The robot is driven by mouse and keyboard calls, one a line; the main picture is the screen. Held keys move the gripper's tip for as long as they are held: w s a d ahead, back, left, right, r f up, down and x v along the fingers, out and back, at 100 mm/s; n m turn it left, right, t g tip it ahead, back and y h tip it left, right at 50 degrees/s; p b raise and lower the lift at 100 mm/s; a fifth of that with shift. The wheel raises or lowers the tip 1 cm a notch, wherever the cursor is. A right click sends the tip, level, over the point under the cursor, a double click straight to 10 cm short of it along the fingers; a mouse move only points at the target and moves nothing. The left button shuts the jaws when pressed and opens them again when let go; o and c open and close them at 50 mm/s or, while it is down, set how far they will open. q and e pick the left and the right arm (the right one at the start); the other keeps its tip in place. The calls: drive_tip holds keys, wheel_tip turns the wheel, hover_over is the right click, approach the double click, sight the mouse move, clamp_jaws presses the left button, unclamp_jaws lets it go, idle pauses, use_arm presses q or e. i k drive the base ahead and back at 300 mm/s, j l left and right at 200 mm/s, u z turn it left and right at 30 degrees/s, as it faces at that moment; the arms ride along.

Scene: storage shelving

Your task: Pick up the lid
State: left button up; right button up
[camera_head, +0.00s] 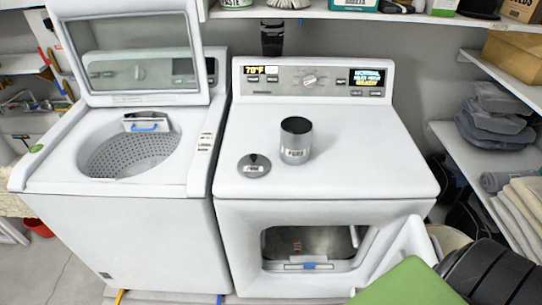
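The lid (254,166) is a small grey disc with a dark knob and a pale label. It lies flat on top of the dryer (335,178), left of the canister. The canister (296,141) is a grey cylinder with a dark open top and a label near its base. It stands upright, a short gap from the lid. Neither of my grippers is in the head view.
A washer (120,220) with its glass lid raised stands left of the dryer. The dryer's front door (405,247) is open. Shelves with folded cloth (492,130) and towels line the right. The dryer top around the two items is clear.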

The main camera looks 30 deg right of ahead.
sight(251, 165)
drive_tip(key=i+j+z, duration=0.4)
drive_tip(key=j+z, duration=0.2)
drive_tip(key=i+j+z, duration=0.15)
drive_tip(key=j+z, duration=0.15)
drive_tip(key=j, duration=0.15)
